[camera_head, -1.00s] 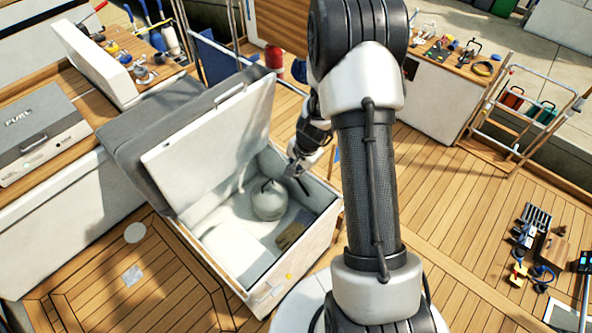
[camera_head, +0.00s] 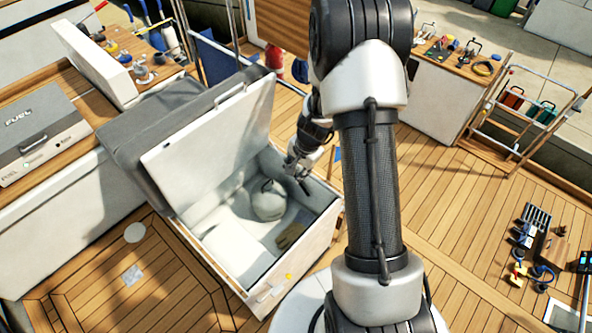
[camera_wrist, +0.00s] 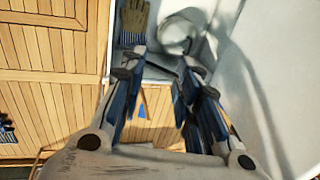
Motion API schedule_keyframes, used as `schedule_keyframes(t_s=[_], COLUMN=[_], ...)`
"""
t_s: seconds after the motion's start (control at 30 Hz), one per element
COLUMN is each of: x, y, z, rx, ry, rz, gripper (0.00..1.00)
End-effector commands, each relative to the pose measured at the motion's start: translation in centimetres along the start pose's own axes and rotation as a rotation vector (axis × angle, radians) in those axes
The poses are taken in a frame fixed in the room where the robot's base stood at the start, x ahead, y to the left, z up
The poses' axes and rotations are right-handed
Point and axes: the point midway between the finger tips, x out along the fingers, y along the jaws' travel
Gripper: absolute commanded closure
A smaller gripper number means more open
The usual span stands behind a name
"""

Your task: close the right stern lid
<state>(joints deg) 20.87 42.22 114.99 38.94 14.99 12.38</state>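The lid (camera_head: 208,140) stands open, tilted back, over a white locker (camera_head: 318,238); its white inner face has a handle near the top edge, and a grey cushion (camera_head: 150,125) backs it. My gripper (camera_head: 302,178) is above the locker's far right end, to the right of the lid and apart from it. In the wrist view my gripper (camera_wrist: 163,62) has its two fingers spread with nothing between them. A white panel (camera_wrist: 275,70), likely the lid's inner face, rises to the right of the fingers there.
A box marked FUEL (camera_head: 40,130) sits at left. A cart (camera_head: 525,115) stands at right. Teak deck (camera_head: 455,215) between is mostly clear.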

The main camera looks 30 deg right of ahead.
Motion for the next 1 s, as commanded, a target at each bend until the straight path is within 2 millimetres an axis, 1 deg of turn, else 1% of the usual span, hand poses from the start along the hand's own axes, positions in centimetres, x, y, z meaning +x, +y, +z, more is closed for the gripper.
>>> schedule_keyframes(t_s=[0.3,0.4,0.5,0.6,0.7,0.93,0.97,1.0], x=[-6.6,-8.5,-9.9,-10.8,-11.2,-11.2,-11.2,-11.2], y=[-0.1,-0.1,-0.1,0.0,0.0,0.0,0.0,0.1], z=[-0.1,-0.1,-0.1,-0.1,0.0,0.0,0.0,-0.1], rx=[0.001,0.001,0.001,0.002,0.003,0.002,0.002,0.001], ry=[0.005,0.005,0.004,0.002,0.002,0.001,0.001,0.003], rz=[-0.004,-0.003,-0.003,-0.001,0.000,0.001,0.000,0.001], gripper=[0.70,0.70,0.70,0.70,0.70,0.70,0.71,0.74])
